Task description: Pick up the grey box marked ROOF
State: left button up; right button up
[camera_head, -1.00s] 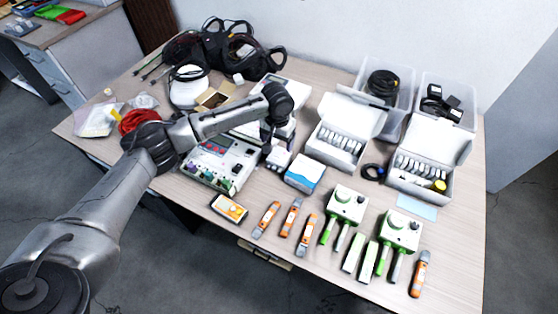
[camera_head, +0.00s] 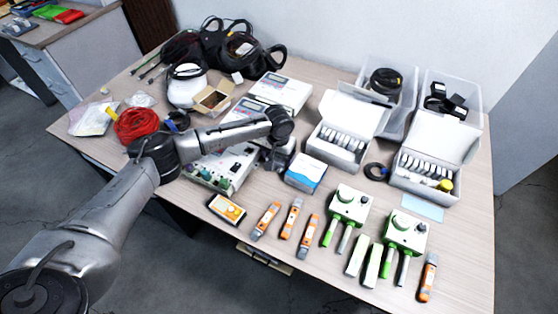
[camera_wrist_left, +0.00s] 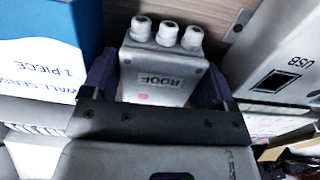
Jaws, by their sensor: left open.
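The grey box marked ROOF (camera_wrist_left: 163,72) shows in the left wrist view, with several pale cable glands along its far side and a pink dot below the lettering. My left gripper (camera_wrist_left: 158,84) is open, with one dark purple finger on each side of the box. I cannot tell whether the fingers touch it. In the head view my left gripper (camera_head: 278,157) is low over the table, just left of the blue-and-white carton, and the ROOF box is mostly hidden by it. My right gripper is not in view.
The blue-and-white carton (camera_head: 306,173) stands close on the right. A control unit (camera_head: 222,170) with knobs sits to the left, and a white device (camera_head: 281,94) behind. Orange testers (camera_head: 290,218) lie in front. An open white case (camera_head: 343,137) stands behind right.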

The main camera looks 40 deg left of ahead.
pick_arm(q)
jog(key=shift+f, duration=0.1)
jog(key=shift+c, duration=0.3)
jog(key=c, duration=0.6)
